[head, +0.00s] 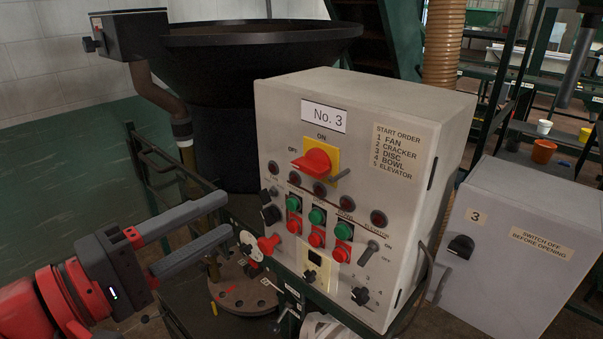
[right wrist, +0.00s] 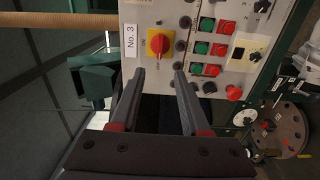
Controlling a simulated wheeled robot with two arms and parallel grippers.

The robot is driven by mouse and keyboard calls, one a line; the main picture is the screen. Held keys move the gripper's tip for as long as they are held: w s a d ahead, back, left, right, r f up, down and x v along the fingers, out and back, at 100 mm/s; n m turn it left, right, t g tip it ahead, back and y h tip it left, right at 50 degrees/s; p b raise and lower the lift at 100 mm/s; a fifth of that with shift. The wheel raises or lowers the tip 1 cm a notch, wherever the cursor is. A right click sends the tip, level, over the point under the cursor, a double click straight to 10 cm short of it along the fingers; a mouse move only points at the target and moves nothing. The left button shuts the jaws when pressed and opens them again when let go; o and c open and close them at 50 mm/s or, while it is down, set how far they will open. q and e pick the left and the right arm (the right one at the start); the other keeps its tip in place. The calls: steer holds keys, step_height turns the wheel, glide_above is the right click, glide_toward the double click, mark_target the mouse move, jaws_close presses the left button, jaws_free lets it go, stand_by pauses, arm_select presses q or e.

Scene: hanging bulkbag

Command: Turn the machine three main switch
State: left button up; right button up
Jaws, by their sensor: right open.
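The machine three main switch is a red rotary handle (head: 315,162) on a yellow plate, on the grey control box (head: 385,120) labelled "No. 3". ON is printed above it and OFF at its left; the handle lies roughly level, towards OFF. The red handle (right wrist: 158,44) also shows in the right wrist view, just beyond the fingertips. My right gripper (head: 228,214) is open and empty, left of the box and apart from it, its fingers pointing at the panel. In the right wrist view my right gripper (right wrist: 159,73) has the handle between its finger lines. My left gripper is not in view.
Below the switch are green and red buttons (head: 316,216), lamps and black knobs. A red mushroom button (head: 268,244) sticks out at the lower left, near my lower finger. A grey cabinet (head: 520,262) marked 3 stands right. A dark bowl machine (head: 250,80) stands behind.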

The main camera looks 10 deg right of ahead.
mark_target(305, 170)
steer(key=b+x, duration=0.2)
steer(key=x, duration=1.3)
steer(key=shift+a, duration=0.1)
steer(key=shift+c, duration=0.4)
jaws_close()
